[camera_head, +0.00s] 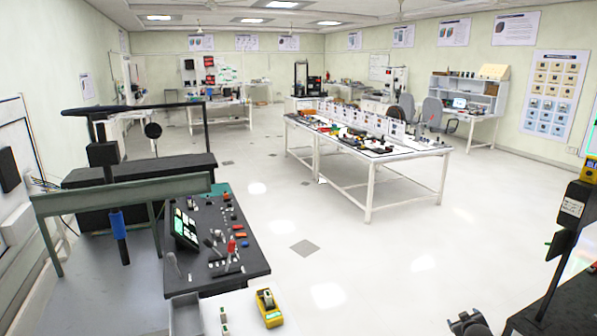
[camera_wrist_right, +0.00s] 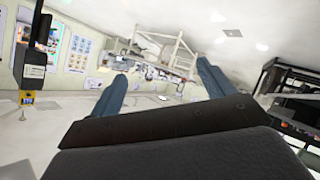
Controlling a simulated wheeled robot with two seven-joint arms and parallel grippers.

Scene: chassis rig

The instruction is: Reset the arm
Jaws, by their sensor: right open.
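My right gripper (camera_wrist_right: 162,69) shows in the right wrist view as two blue fingers spread wide apart, with nothing between them. The wrist view is tilted, with the room at an angle behind the fingers. In the head view, a small dark grey part (camera_head: 468,322) that looks like my right arm's end pokes in at the bottom edge. Its fingers cannot be made out there. It stands over open floor, apart from the benches. My left arm and gripper do not show in either view.
A black control panel (camera_head: 203,262) with a screen and knobs stands at left. A yellow device (camera_head: 268,308) sits on a white surface at the bottom. A dark post (camera_head: 566,225) rises at right. A white workbench (camera_head: 372,160) stands mid-room; the floor between is clear.

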